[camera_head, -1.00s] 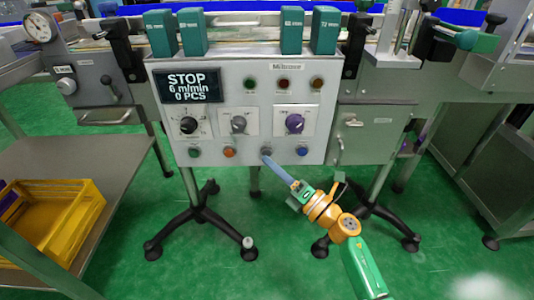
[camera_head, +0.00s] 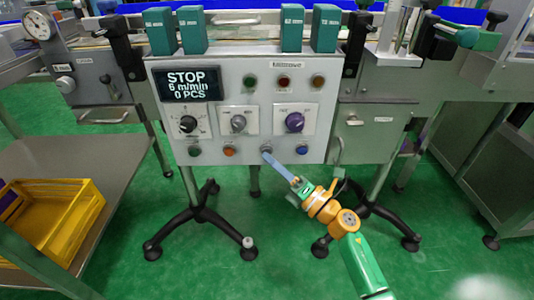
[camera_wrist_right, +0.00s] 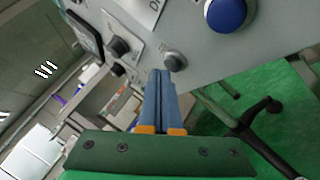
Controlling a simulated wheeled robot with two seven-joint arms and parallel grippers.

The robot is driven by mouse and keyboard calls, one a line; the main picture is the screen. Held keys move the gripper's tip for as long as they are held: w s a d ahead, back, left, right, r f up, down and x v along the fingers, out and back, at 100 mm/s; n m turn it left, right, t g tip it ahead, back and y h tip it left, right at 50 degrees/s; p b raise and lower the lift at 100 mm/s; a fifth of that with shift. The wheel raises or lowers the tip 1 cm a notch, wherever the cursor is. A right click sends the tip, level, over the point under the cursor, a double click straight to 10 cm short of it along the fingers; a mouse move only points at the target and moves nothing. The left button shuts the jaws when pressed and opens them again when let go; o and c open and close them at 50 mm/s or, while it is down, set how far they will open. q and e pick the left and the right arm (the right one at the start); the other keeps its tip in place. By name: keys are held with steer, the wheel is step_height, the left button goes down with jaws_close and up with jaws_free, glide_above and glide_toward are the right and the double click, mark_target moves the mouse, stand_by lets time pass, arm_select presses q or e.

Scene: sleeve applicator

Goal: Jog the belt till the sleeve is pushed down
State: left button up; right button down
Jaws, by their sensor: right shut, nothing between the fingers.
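The control panel (camera_head: 268,85) stands upright in the middle of the head view. Its display (camera_head: 188,85) reads STOP, 6 m/min, 0 PCS. Its lower row has a green button (camera_head: 195,151), an orange button (camera_head: 230,151), a grey button (camera_head: 266,149) and a blue button (camera_head: 302,150). My right gripper (camera_head: 268,157) is shut and empty, its blue fingers pointing up at the grey button. In the right wrist view the fingertips (camera_wrist_right: 161,73) are just beside the grey button (camera_wrist_right: 175,61); I cannot tell whether they touch it. My left gripper is out of view, and no sleeve is distinguishable.
The panel also carries a black knob (camera_head: 188,124), a grey knob (camera_head: 238,122) and a purple knob (camera_head: 294,122). Green blocks (camera_head: 160,31) stand along its top. A yellow crate (camera_head: 50,220) sits on a shelf at the left. The floor below the panel has black stand feet (camera_head: 205,225).

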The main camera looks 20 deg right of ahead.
steer(key=shift+w+d, duration=0.15)
steer(key=shift+w, duration=0.25)
stand_by(0.6)
stand_by(0.3)
steer(key=shift+s+a, duration=0.25)
steer(key=shift+s, duration=0.55)
steer(key=s+p, duration=0.1)
steer(key=s, duration=0.1)
steer(key=s+a+p, duration=0.1)
steer(key=s, duration=0.1)
steer(key=shift+s+a, duration=0.2)
steer(key=shift+s, duration=0.2)
stand_by(3.2)
